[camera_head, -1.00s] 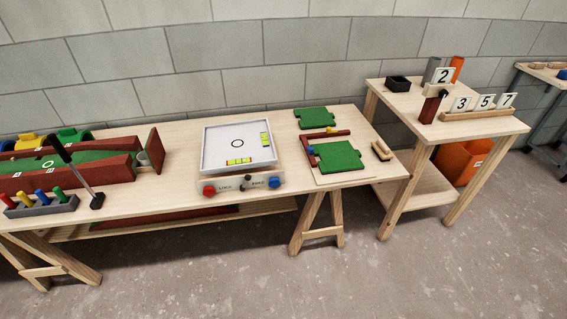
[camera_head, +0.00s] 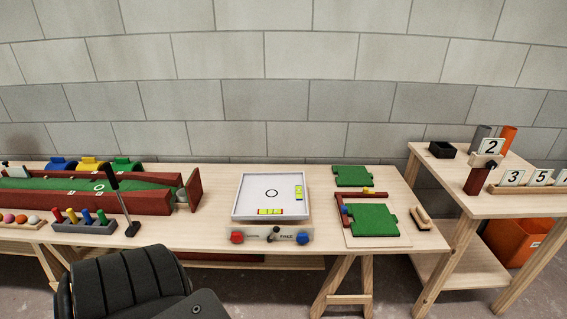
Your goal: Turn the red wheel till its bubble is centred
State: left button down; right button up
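The red wheel (camera_head: 237,237) is a small red knob on the left of the front panel of a white levelling tray (camera_head: 250,190). A blue wheel (camera_head: 302,238) sits on the right of the same panel, with a small dark knob (camera_head: 270,236) between them. One yellow-green bubble level (camera_head: 270,211) lies along the tray's front edge and another (camera_head: 299,192) stands along its right side. The bubbles are too small to read. A black circle is drawn on the tray. Neither gripper shows; a black ribbed part of my own body fills the lower left.
The tray stands on a wooden table (camera_head: 330,245). To the left are a green-bedded red trough (camera_head: 90,195), a putter (camera_head: 120,200) and a rack of coloured pegs (camera_head: 85,225). To the right are green puzzle-like pieces (camera_head: 372,219) and a side table with number cards (camera_head: 513,177).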

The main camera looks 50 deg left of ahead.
aim_at(236, 237)
jog(key=i, duration=0.8)
jog(key=u, duration=2.15)
